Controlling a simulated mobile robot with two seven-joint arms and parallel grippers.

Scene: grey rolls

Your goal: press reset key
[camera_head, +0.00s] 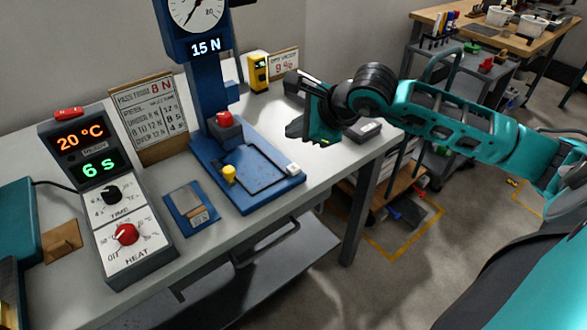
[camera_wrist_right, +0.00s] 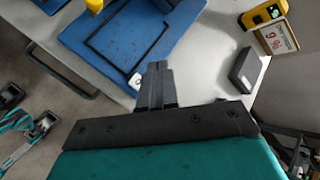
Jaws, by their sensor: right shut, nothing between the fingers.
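A blue tester (camera_head: 209,90) stands on the bench with a round dial and a display reading 15 N. Its base plate (camera_head: 222,195) carries a small white key (camera_head: 293,168) at the front right corner, which I take for the reset key; its marking is too small to read surely. The key also shows in the right wrist view (camera_wrist_right: 135,81), just left of my fingers. My right gripper (camera_head: 292,131) is shut and empty, beyond the key and apart from it in the head view. In the wrist view its fingertips (camera_wrist_right: 157,66) overlap the plate's edge. My left gripper is out of view.
A yellow knob (camera_head: 229,174) and a red knob (camera_head: 224,119) are on the tester. A heat controller (camera_head: 110,200) stands at left, a blue pad (camera_head: 191,207) beside the base plate.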

